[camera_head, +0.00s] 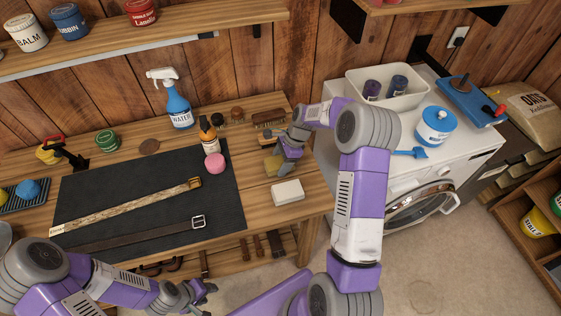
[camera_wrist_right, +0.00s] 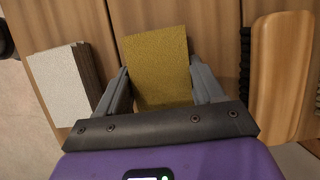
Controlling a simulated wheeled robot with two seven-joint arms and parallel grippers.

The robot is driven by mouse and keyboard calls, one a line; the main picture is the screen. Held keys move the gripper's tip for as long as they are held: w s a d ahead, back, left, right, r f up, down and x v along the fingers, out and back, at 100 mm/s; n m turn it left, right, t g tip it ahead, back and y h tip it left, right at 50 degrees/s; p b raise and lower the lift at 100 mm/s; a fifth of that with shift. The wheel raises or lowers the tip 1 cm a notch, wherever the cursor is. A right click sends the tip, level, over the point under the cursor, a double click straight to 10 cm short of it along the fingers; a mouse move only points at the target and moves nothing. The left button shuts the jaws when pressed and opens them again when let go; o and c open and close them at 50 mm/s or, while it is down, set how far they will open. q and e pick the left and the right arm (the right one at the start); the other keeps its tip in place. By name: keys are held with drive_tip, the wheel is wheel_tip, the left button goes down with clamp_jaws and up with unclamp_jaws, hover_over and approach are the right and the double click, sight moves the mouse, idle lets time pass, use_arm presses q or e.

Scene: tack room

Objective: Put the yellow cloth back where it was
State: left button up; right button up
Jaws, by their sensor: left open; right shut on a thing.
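The yellow cloth (camera_head: 271,165) is a small, flat, mustard-yellow piece near the right end of the wooden table. My right gripper (camera_head: 285,157) is shut on it. In the right wrist view the cloth (camera_wrist_right: 158,66) sits between the two fingers and sticks out past them. I cannot tell whether the cloth touches the tabletop or is held just above it. My left gripper (camera_head: 196,296) is open and empty in front of the table's front edge, at the bottom of the head view.
A white block (camera_head: 288,192) lies in front of the cloth. A wooden brush (camera_head: 269,118) lies behind it. The dark mat (camera_head: 140,175) holds two straps. A washing machine (camera_head: 440,165) stands to the right.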

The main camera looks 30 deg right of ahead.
drive_tip(key=shift+s+f, duration=0.3)
drive_tip(key=shift+f, duration=0.25)
drive_tip(key=o, duration=0.8)
drive_tip(key=shift+c, duration=0.2)
drive_tip(key=o, duration=0.4)
drive_tip(key=shift+f, duration=0.15)
drive_tip(key=shift+c, duration=0.2)
drive_tip(key=shift+d+r, duration=0.1)
drive_tip(key=shift+r, duration=0.3)
drive_tip(key=w+p+v, duration=0.1)
drive_tip(key=p+v, duration=0.1)
drive_tip(key=v, duration=1)
drive_tip(key=shift+r, duration=0.4)
drive_tip(key=shift+s+r, duration=0.1)
drive_tip(key=shift+s, duration=0.05)
